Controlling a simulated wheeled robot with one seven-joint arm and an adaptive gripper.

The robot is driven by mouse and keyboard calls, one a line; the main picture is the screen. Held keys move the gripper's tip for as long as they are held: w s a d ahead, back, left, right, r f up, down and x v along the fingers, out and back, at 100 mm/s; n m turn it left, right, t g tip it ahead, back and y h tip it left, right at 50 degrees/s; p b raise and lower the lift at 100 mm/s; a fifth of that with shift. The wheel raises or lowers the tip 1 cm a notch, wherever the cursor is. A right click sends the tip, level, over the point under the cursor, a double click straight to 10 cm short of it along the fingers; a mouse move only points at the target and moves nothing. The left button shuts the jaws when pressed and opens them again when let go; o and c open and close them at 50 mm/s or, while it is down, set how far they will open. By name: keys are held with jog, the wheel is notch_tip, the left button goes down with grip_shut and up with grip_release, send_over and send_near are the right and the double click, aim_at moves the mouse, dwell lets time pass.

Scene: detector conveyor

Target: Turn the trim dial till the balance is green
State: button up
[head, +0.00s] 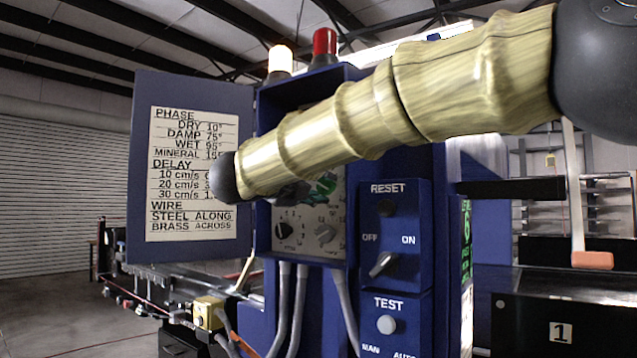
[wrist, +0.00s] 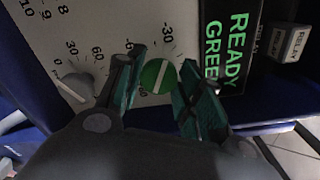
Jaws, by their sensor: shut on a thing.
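In the wrist view a round green dial (wrist: 156,76) with a white line sits on the pale panel, between scale marks including -30. It appears to be the trim dial. The two teal-padded fingers of my gripper (wrist: 160,68) are shut on it from either side. The white line runs nearly upright in that view, tilted slightly. Right of it is a dark sign with green letters reading READY GREEN (wrist: 226,50). In the head view my arm crosses in front of the open cabinet (head: 352,100) and hides most of the gripper and the upper panel.
A grey knob (wrist: 74,88) with its own scale lies left of my gripper. The cabinet's open door (head: 190,85) carries a settings card. A lit pale lamp (head: 281,60) and a red lamp (head: 324,44) stand on top. A RESET and TEST switch box (head: 388,270) stands to the right.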

jog(key=shift+f+n+p, duration=0.1)
jog(key=shift+n+p, duration=0.8)
jog(key=shift+n, duration=1.3)
jog(key=o, duration=1)
jog(key=v, duration=1.2)
jog(key=shift+f, duration=0.1)
